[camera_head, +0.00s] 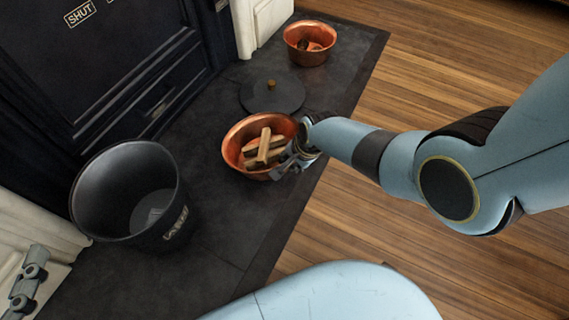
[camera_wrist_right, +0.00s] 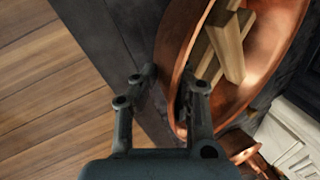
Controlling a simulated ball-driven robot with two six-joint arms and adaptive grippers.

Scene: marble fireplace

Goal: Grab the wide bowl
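The wide copper bowl (camera_head: 233,140) stands on the dark hearth with several wood sticks (camera_head: 264,148) in it. It also shows in the right wrist view (camera_wrist_right: 277,75). My right gripper (camera_head: 288,162) is at the bowl's right side. In the right wrist view, its fingers (camera_wrist_right: 168,78) are apart, one outside the near wall and one over the inner side. A gap shows between the outer finger and the wall. Part of my left gripper (camera_head: 25,282) shows at the lower left edge, away from the bowl; its fingers are unclear.
A smaller copper bowl (camera_head: 310,34) stands farther back. A dark round lid (camera_head: 272,94) with a knob lies between the bowls. A large black bucket (camera_head: 125,190) stands to the left, near the black fireplace front (camera_head: 120,60). Wooden floor (camera_head: 440,65) lies to the right.

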